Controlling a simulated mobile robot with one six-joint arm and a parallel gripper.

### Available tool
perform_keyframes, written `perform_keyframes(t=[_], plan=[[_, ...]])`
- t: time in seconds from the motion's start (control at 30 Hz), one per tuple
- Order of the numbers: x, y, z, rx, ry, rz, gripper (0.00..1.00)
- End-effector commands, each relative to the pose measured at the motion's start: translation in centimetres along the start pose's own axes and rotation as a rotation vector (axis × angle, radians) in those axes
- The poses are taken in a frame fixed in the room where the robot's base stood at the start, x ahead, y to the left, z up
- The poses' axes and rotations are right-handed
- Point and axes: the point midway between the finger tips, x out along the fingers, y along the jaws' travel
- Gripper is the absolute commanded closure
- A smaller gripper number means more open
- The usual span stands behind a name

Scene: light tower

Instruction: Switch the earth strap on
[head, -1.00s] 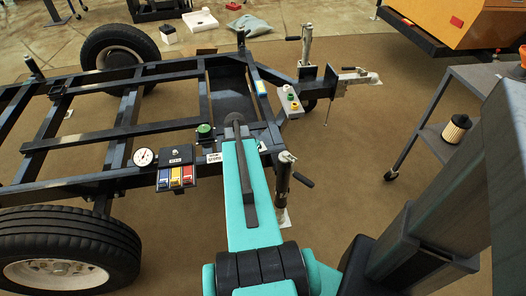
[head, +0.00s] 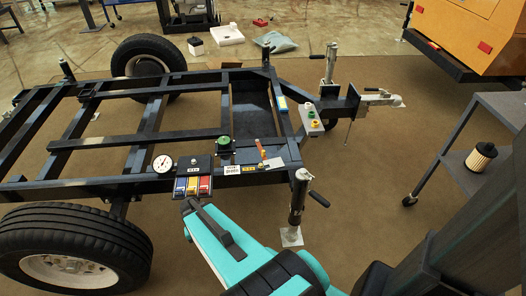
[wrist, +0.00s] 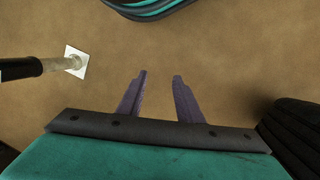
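No thing in view is plainly readable as the earth strap. On the trailer frame (head: 150,185) in the head view, a small lever with an orange-red handle (head: 262,150) stands beside a yellow label (head: 249,169); the label is too small to read. To its left is a green round knob (head: 224,144). Further left is a dark box (head: 194,165) with blue, yellow and red parts on its front. My gripper (wrist: 159,76) is open and empty in the wrist view, over bare brown floor. In the head view my arm reaches below the box; the fingertips cannot be made out there.
A round white gauge (head: 162,163) is left of the box. A jack post (head: 298,195) with a side handle stands right of my arm; its white foot (wrist: 76,62) shows in the wrist view. A trailer wheel (head: 75,250) is at lower left, a grey cart (head: 470,140) at right.

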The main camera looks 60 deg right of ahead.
Motion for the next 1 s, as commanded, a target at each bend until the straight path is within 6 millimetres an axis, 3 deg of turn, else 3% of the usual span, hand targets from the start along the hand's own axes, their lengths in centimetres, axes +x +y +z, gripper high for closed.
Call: perform_keyframes(t=[0.2, 0.53, 0.73, 1.0], plan=[[2.8, -4.3, 5.7, -0.227, -0.055, 0.019, 0.67], [6.3, -7.7, 13.6, -0.526, -0.133, 0.047, 0.67], [7.3, -8.1, 15.8, -0.611, -0.156, 0.056, 0.67], [7.4, -8.2, 16.1, -0.624, -0.160, 0.057, 0.67]])
